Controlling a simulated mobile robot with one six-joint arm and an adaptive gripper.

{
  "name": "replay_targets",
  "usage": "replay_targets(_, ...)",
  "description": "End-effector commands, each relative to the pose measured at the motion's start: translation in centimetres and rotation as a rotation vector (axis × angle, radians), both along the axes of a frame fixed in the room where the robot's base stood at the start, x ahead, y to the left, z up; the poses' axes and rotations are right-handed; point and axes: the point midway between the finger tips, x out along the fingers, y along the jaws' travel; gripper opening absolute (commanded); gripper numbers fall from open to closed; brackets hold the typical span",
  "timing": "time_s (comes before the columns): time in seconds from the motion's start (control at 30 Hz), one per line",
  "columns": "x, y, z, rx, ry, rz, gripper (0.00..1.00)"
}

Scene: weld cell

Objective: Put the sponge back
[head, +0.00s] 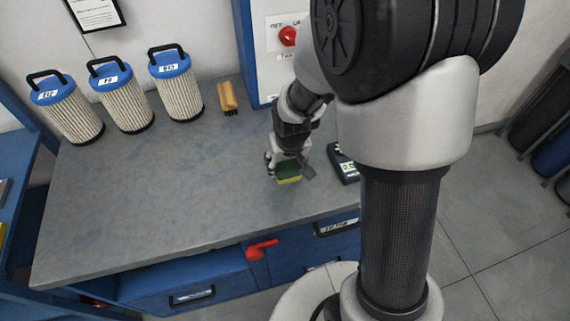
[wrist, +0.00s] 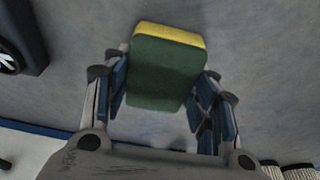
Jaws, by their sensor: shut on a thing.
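The sponge (head: 288,174) is a small block, green on one face and yellow along the other. In the wrist view the sponge (wrist: 165,70) sits between the fingers, its green face toward the camera and a yellow strip at the top. My gripper (head: 287,168) is over the grey bench top (head: 180,210), towards its right side. My gripper (wrist: 162,88) is shut on the sponge, with a finger along each side. I cannot tell whether the sponge touches the bench.
Several filters with blue caps (head: 109,76) stand at the back left. A wooden brush (head: 228,97) lies near the wall. A dark device with a display (head: 344,165) is right of my gripper. A red handle (head: 262,249) sticks out at the front edge. The bench's left middle is clear.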

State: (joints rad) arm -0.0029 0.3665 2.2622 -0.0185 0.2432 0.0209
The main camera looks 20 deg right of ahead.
Motion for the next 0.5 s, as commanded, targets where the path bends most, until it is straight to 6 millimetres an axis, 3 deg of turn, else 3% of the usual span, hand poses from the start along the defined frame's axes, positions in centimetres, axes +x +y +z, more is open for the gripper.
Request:
replay_targets(0.37,0.02,0.0,-0.49,0.0,-0.001,0.0,0.23)
replay_targets(0.4,0.03,0.0,-0.41,0.0,-0.001,0.0,0.55)
replay_targets(0.5,0.01,0.0,-0.37,0.0,-0.001,0.0,0.61)
